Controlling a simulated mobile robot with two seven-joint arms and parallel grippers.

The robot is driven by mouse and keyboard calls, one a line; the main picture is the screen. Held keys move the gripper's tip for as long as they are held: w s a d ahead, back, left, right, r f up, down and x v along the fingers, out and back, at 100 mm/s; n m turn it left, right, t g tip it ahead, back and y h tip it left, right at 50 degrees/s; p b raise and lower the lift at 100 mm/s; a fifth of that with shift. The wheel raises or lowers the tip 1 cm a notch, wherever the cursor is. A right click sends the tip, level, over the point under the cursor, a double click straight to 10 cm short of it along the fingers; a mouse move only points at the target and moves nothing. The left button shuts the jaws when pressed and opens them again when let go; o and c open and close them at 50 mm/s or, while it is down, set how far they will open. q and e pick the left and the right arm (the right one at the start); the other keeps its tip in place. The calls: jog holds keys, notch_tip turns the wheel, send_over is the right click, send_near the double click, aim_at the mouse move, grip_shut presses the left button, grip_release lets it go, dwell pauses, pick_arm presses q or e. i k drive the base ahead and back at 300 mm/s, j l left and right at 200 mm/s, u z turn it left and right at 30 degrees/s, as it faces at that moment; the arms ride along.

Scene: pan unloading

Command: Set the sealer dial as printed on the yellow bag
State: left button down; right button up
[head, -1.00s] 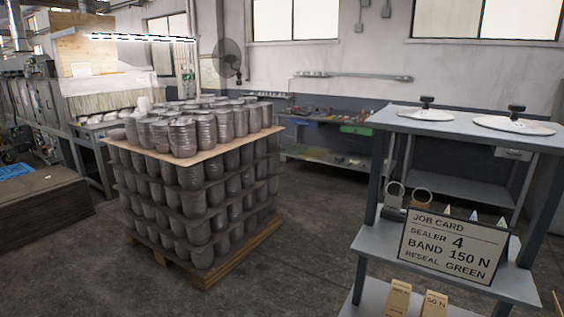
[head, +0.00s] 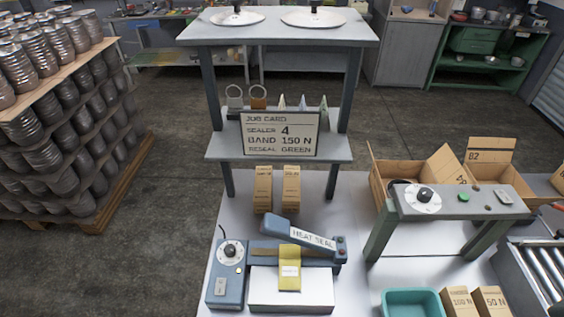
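A blue heat sealer (head: 265,246) stands on the light table, its raised arm (head: 298,234) marked HEAT SEAL. Its round dial (head: 231,248) is at the left end, white with a dark knob; the setting is too small to read. The yellow bag (head: 289,256) lies across the sealer's middle. It carries a white label (head: 289,271) whose print is unreadable here. A job card (head: 279,134) on the shelf above reads SEALER 4, BAND 150 N, RESEAL GREEN. Neither of my grippers is in view.
A grey-green stand (head: 470,203) at right has another dial (head: 424,197) and buttons. Open cardboard boxes (head: 400,172) stand behind it. A teal tray (head: 412,303) and small boxes (head: 459,302) are at front right. Stacked cans (head: 60,110) fill the left.

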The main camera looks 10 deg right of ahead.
aim_at(230, 250)
jog(key=k+j+u, duration=0.2)
jog(key=i+l+u, duration=0.25)
jog(key=u, duration=0.2)
jog(key=i+u, duration=0.15)
jog(key=u, duration=0.2)
jog(key=i+l+u, duration=0.1)
jog(key=u, duration=0.25)
